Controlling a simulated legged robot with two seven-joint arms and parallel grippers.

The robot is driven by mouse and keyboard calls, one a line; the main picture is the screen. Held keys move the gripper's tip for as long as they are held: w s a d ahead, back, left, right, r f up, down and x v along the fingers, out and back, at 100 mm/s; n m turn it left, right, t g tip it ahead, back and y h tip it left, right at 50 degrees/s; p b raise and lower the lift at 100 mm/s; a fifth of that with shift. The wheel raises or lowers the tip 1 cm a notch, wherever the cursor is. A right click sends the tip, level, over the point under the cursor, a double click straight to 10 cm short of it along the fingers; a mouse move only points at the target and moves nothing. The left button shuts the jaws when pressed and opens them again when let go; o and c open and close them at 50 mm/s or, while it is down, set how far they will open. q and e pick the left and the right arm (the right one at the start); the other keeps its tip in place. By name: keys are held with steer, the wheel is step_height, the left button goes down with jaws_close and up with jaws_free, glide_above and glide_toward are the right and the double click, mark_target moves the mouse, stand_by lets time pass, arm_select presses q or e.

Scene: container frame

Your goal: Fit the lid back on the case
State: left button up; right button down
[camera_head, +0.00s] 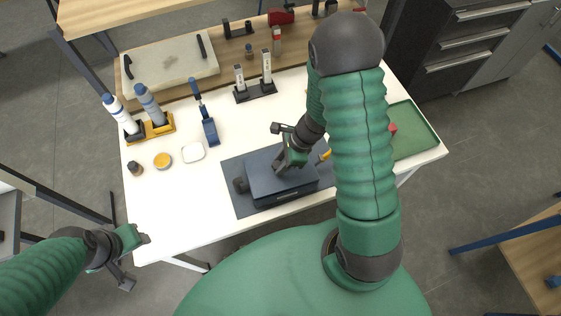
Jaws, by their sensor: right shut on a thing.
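The case (287,197) is a dark box on a dark grey mat (232,164) at the table's front. The lid (262,178), a blue-grey flat panel, lies over the top of the case; I cannot tell whether it is seated or held slightly above. My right gripper (281,163) is over the lid and shut on it, partly hiding the grip point and the lid's far right part. My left gripper (136,258) is empty and open, off the table's front left corner, well away from the case.
A dark round part (240,185) sits at the case's left end. Bottles in a yellow stand (158,126), a blue tool (209,130), a white dish (193,152) and an orange-topped jar (162,160) stand left. A green tray (415,133) lies right. The white table's front left is clear.

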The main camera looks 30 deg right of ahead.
steer(key=shift+f+b, duration=0.65)
steer(key=shift+f, duration=0.05)
steer(key=shift+r, duration=0.1)
steer(key=c, duration=1)
jaws_free()
steer(key=shift+o, duration=0.2)
steer(key=p+v, duration=0.3)
steer(key=v, duration=1.4)
steer(key=a+f+n+h+b, duration=0.1)
steer(key=a+n, duration=0.4)
steer(key=n, duration=0.6)
steer(key=s+a+f+n+h+b, duration=0.1)
steer(key=a+n, duration=0.5)
steer(key=n, duration=0.6)
steer(key=shift+s+f+t+h+b, duration=0.15)
steer(key=shift+f+t+h+b, duration=0.15)
steer(key=shift+f+h+b, duration=0.6)
